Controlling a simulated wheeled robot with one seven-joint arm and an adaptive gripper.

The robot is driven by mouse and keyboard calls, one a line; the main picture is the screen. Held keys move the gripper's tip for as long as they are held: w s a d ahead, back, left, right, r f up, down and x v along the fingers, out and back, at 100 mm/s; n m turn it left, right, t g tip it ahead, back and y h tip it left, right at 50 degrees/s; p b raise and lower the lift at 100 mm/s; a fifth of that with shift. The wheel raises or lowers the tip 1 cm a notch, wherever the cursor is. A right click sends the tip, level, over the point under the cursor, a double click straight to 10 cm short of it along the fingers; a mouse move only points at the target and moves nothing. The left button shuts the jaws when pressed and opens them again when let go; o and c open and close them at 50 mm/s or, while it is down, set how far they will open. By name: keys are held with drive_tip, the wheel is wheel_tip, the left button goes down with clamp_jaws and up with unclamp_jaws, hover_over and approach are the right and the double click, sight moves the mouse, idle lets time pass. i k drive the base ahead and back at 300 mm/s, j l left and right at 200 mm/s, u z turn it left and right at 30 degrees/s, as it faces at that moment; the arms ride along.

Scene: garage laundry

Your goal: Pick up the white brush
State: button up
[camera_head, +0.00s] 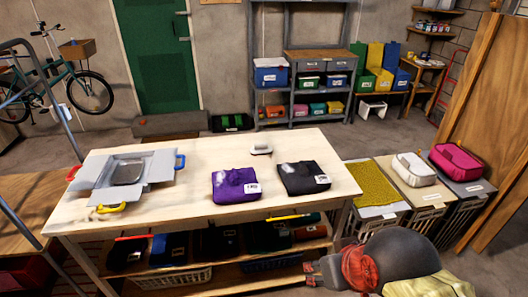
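A small white object (261,149), which looks like the white brush, lies on the light wooden table (215,160) near its far edge. It is small in view, so its bristles and handle cannot be made out. Nothing touches it. My arm shows at the lower right, in front of the table's right end. What seems to be my gripper (313,271) is a small dark and red end at the left of the arm, low beside the table and well apart from the white object. Its fingers are too unclear to tell open from shut.
A purple bundle (236,186) and a black bundle (304,178) lie nearer on the table, each with a white label. A grey open box (99,168) with coloured handles is at the left. Bins (372,184) stand right of the table. Bare tabletop surrounds the white object.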

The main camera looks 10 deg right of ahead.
sight(262, 148)
drive_tip(key=i, duration=1.55)
